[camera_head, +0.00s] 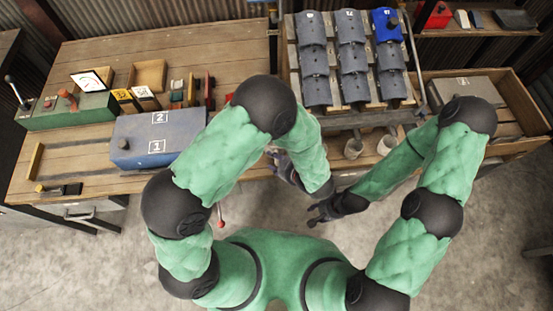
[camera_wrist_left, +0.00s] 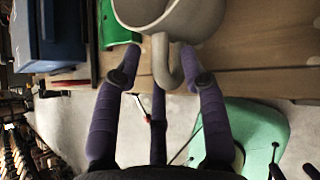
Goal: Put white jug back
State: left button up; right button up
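A white-grey jug (camera_wrist_left: 180,12) fills the top of the left wrist view, its handle (camera_wrist_left: 163,62) pointing down toward my left gripper (camera_wrist_left: 160,62). The purple fingers stand apart on either side of the handle, with visible gaps, so the gripper looks open and not closed on it. In the head view my left gripper (camera_head: 282,165) is at the table's front edge, and my arm hides the jug there. My right gripper (camera_head: 320,212) hangs over the floor with its fingers spread and nothing visible in it.
Two pale cups (camera_head: 354,148) (camera_head: 386,144) stand below the rack of grey moulded pieces (camera_head: 350,60). A blue box (camera_head: 160,138) marked 1 and 2 and a green control box (camera_head: 68,110) occupy the left table. A wooden crate (camera_head: 525,110) stands at right.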

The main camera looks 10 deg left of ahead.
pick_arm(q)
jog(key=shift+d+r, duration=0.1)
jog(key=shift+r, duration=0.1)
jog(key=p+v, duration=0.3)
jog(key=v, duration=0.8)
jog(key=shift+s+d, duration=0.2)
jog(key=shift+s, duration=0.05)
jog(key=shift+r, duration=0.15)
